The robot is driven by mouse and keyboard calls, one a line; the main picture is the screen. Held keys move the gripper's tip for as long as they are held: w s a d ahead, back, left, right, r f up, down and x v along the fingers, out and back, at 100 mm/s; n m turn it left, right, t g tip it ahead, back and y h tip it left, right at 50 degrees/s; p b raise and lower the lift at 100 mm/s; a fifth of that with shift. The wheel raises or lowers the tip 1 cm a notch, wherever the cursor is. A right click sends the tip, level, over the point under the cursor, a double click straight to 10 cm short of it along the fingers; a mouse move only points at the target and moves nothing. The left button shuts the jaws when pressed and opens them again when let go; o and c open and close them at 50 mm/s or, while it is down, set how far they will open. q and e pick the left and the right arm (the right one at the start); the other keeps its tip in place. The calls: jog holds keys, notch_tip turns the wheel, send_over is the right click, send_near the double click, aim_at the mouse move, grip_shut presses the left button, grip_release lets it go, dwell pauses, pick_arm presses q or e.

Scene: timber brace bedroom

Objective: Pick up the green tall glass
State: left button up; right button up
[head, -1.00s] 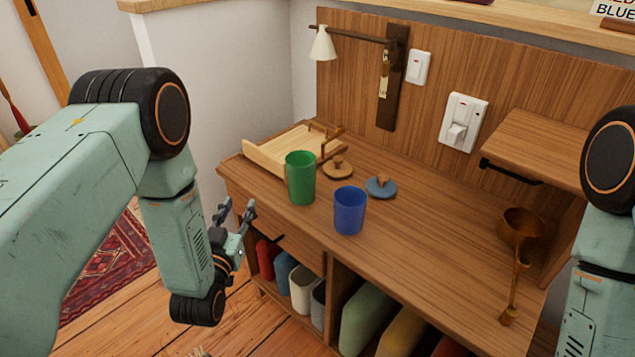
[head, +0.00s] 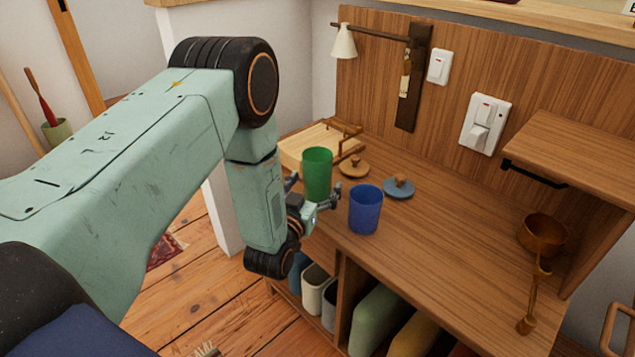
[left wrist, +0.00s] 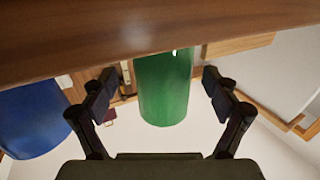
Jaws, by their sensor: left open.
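The green tall glass (head: 317,172) stands upright on the wooden counter, near its left end. In the left wrist view the green glass (left wrist: 164,88) shows between the two fingers, beyond their tips. My left gripper (head: 316,192) is open, just in front of the glass and partly over its lower part in the head view. The left gripper also shows with spread fingers in the left wrist view (left wrist: 162,92). I cannot tell whether a finger touches the glass. My right gripper is not in view.
A blue glass (head: 364,210) stands close to the right of the left gripper. A blue lid (head: 398,188) and a wooden lid (head: 354,167) lie behind. A wooden tray (head: 300,150) is at the back left.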

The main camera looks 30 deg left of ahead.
pick_arm(q)
jog(key=shift+w+a+f+b, duration=0.1)
jog(key=shift+w+a+b, duration=0.1)
jog(key=shift+w, duration=0.5)
jog(key=shift+w+a+f+b, duration=0.1)
jog(key=shift+w+a, duration=0.05)
jog(key=shift+w, duration=0.5)
jog(key=shift+r, duration=0.1)
jog(key=shift+s, duration=0.1)
jog(key=shift+c, duration=0.2)
jog(key=c, duration=1.4)
